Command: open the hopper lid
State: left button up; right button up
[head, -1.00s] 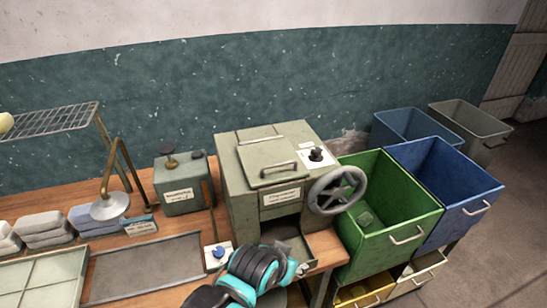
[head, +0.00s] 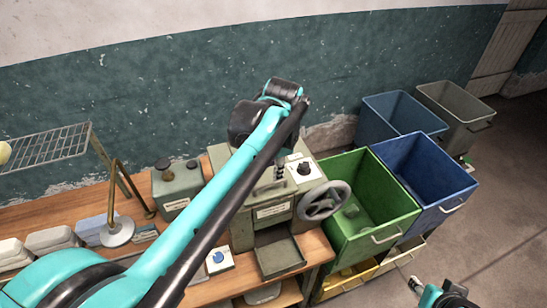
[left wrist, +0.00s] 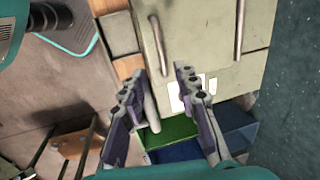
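The hopper is the grey-green metal machine (head: 245,225) on the bench. Its lid (left wrist: 200,45) looks closed in the left wrist view, and its front bar handle (left wrist: 158,40) stands on the near side. In the head view my left arm hides most of the lid. My left gripper (head: 277,176) is over the front of the hopper top. In the left wrist view its two fingers (left wrist: 161,72) are apart, one on each side of the handle's line. I cannot tell whether they touch it. My right gripper (head: 418,286) is low at the right, away from the hopper.
A handwheel (head: 324,200) and a black knob (head: 304,169) are close to the right of the left gripper. Green (head: 385,222) and blue (head: 440,200) bins stand to the right.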

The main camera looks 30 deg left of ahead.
aim_at(272, 183)
pick_arm(q)
jog(key=f, duration=0.2)
jog(key=f+b, duration=0.1)
jog(key=f, duration=0.2)
jog(key=w+a+f, duration=0.1)
jog(key=f, duration=0.1)
jog(key=shift+a+f, duration=0.1)
jog(key=shift+f, duration=0.05)
grip_shut()
